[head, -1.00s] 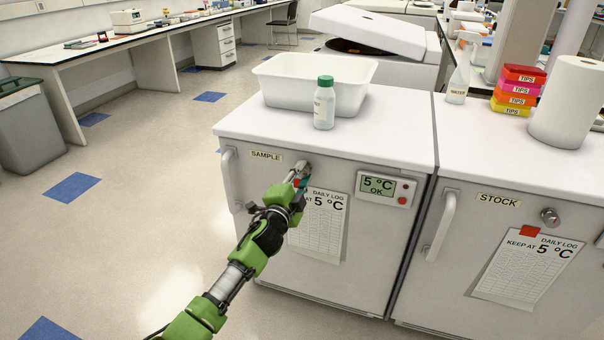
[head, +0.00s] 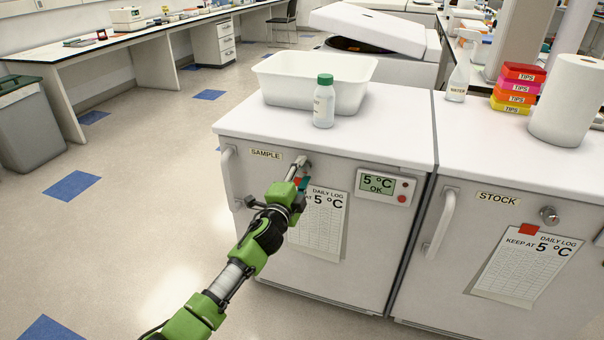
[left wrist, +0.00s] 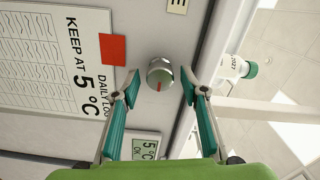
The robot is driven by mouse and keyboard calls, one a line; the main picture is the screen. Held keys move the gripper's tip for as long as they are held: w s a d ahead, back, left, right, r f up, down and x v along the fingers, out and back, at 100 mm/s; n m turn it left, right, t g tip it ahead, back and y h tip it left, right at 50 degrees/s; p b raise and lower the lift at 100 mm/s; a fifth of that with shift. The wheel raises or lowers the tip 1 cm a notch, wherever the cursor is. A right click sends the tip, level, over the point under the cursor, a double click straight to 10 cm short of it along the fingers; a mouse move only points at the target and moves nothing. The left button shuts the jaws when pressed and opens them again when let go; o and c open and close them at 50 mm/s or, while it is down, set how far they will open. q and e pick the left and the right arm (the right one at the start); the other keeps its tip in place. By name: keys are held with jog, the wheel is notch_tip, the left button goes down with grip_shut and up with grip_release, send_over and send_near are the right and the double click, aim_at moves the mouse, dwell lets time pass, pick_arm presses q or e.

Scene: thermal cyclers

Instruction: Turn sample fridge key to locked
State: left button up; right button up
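The sample fridge (head: 270,240) stands at centre under a SAMPLE label. Its round metal key knob (left wrist: 160,74) has a red mark on its face, toward the lower part in the left wrist view. The knob also shows in the head view (head: 304,163), partly covered by my gripper. My left gripper (left wrist: 161,88) is open, with one teal-padded fingertip on each side of the knob and a visible gap to both. In the head view my left gripper (head: 300,178) is at the upper front of the door. My right gripper is not in view.
A daily log sheet (head: 318,225) with a red magnet hangs just beside the knob. A display (head: 384,186) reads 5 °C OK. The fridge handle (head: 230,178) is at left. A white tub (head: 290,85) and a green-capped bottle (head: 324,105) stand on top. The stock fridge (head: 460,260) adjoins at right.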

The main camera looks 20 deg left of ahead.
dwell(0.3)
pick_arm(q)
jog(key=s, duration=1.2)
jog(key=shift+a, duration=0.2)
